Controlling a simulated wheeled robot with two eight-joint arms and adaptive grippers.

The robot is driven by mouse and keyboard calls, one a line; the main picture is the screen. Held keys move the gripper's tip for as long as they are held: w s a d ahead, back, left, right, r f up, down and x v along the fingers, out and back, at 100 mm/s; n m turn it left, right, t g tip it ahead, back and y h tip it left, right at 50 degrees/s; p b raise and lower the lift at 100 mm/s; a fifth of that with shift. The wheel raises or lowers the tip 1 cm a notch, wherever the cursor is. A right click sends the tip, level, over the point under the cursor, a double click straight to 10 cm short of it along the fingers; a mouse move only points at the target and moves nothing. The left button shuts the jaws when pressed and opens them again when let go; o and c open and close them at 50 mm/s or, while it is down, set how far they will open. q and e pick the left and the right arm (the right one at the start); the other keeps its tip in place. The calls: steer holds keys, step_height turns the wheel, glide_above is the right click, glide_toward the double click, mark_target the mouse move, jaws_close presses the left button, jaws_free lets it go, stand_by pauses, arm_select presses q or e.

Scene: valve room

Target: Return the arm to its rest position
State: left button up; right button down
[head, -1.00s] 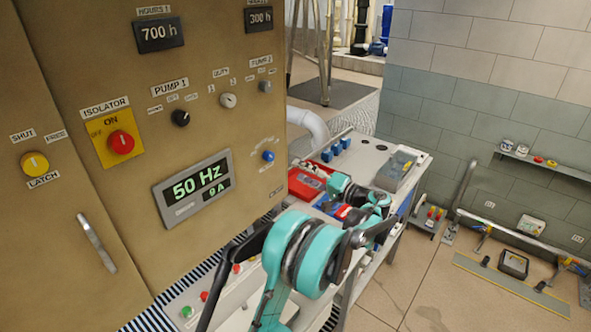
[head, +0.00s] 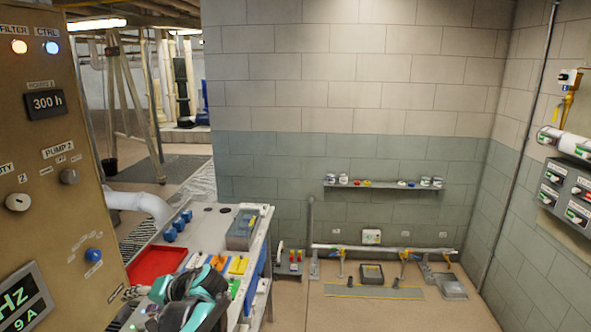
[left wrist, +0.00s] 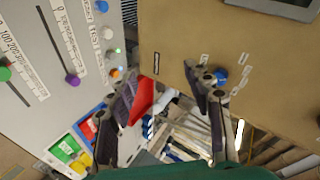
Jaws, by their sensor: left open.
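My left gripper (left wrist: 160,85) shows in the left wrist view with its two dark fingers spread apart and nothing between them. Beyond the fingers are the brown control cabinet (left wrist: 225,35) and a red tray (left wrist: 144,98). In the head view my teal and dark left arm (head: 188,296) is at the bottom left, in front of the workbench (head: 252,246). Its fingertips are hard to make out there. My right gripper is in neither view.
The cabinet front (head: 55,155) is close on the left. The bench holds the red tray (head: 155,265), blue knobs (head: 178,228) and a grey box (head: 242,229). A wall shelf (head: 385,185) and low floor items stand at the back. The floor (head: 400,312) at centre right is mostly clear.

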arm_select(q)
steer(key=s+d+f+t+h+b, duration=0.1)
steer(key=s+d+f+h+b, duration=0.1)
steer(key=s+d+f+h, duration=0.3)
steer(key=s+d+f+m+t+h+b, duration=0.1)
steer(key=s+d+f+h, duration=0.5)
steer(key=s+d, duration=0.8)
step_height(320, 180, down, 3)
steer(key=shift+s+d+f+t+b, duration=0.2)
steer(key=shift+d+t+b, duration=0.3)
steer(key=shift+t+b, duration=0.3)
